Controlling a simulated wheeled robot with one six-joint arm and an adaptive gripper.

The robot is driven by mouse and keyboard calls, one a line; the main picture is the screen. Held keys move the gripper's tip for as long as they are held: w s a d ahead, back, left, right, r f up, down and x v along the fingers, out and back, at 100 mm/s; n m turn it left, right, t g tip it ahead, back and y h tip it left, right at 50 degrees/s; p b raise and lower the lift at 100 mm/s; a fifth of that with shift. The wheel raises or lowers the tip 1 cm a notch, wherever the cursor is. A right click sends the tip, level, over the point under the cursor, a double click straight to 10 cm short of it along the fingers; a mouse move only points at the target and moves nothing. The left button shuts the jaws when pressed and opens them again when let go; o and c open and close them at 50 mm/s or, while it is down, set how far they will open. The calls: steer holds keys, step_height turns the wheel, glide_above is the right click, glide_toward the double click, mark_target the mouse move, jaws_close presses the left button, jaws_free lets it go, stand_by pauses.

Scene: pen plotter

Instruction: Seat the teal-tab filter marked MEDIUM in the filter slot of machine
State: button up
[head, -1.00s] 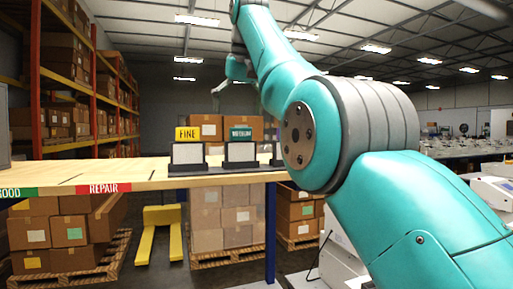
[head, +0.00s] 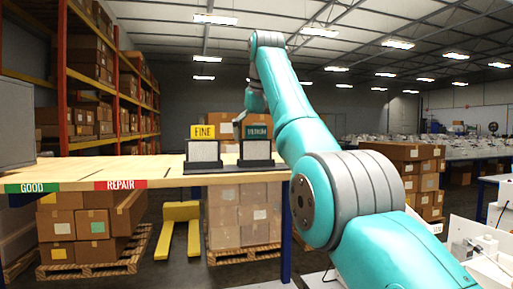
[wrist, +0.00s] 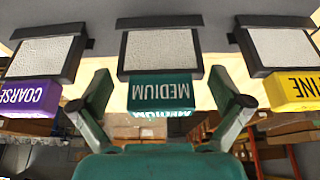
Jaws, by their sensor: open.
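The teal-tab MEDIUM filter (wrist: 162,91) stands in a dark holder between two others, its label upside down in the wrist view. It also shows in the head view (head: 256,150), partly beside my arm. My gripper (wrist: 161,78) is open, with one finger on each side of the teal tab and a gap at both sides. In the head view my gripper (head: 240,124) hangs just above and left of the MEDIUM tab. The filter slot cannot be made out.
The yellow FINE filter (head: 204,150) and purple COARSE filter (wrist: 32,92) flank it closely. The wooden bench (head: 75,170) carries GOOD (head: 32,187) and REPAIR (head: 120,184) labels. White equipment (head: 484,248) stands at the lower right.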

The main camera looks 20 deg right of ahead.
steer(key=shift+x, duration=0.85)
steer(key=c, duration=0.8)
steer(key=shift+c, duration=0.2)
